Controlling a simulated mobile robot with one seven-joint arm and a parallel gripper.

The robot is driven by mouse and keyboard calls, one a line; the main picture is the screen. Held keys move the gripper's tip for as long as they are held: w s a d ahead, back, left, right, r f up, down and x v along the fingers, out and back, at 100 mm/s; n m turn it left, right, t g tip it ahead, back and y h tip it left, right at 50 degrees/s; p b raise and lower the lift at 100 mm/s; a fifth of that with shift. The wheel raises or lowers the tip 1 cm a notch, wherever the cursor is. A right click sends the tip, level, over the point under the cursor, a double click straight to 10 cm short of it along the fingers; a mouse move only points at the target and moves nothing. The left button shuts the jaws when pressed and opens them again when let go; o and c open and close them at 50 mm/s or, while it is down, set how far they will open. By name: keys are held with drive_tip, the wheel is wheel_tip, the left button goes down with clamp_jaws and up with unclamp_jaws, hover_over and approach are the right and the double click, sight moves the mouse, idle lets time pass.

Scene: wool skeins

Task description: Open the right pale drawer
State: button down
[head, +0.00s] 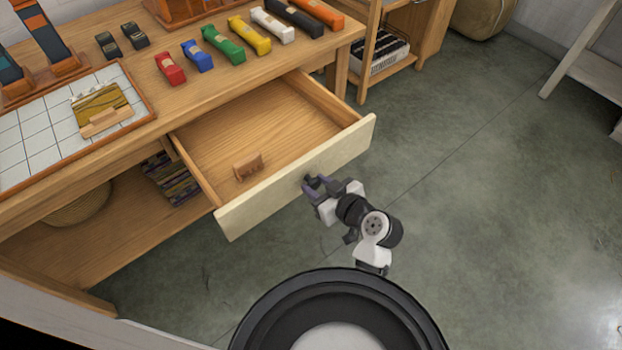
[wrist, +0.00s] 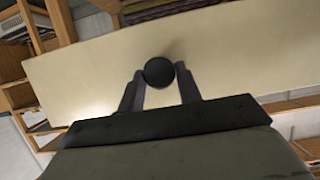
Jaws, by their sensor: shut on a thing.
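The pale drawer (head: 300,180) stands pulled well out from under the wooden table in the head view. Its cream front also fills much of the wrist view (wrist: 90,75). My gripper (head: 311,184) is at the outer face of the front, near its middle. In the wrist view its two fingers (wrist: 160,85) are shut on a round dark knob (wrist: 159,71). Inside the drawer lies one small wooden piece (head: 248,166); the rest of the drawer floor is bare.
On the tabletop (head: 165,115) several coloured skeins (head: 222,45) lie in a row, beside a white tiled board (head: 40,140) at left. A shelf under the table holds dark striped items (head: 172,180). The grey floor (head: 480,200) at right is clear.

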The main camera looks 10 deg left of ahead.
idle(0.3)
drive_tip(key=c, duration=1)
unclamp_jaws()
drive_tip(key=shift+s+d+r, duration=0.1)
drive_tip(key=shift+d, duration=0.05)
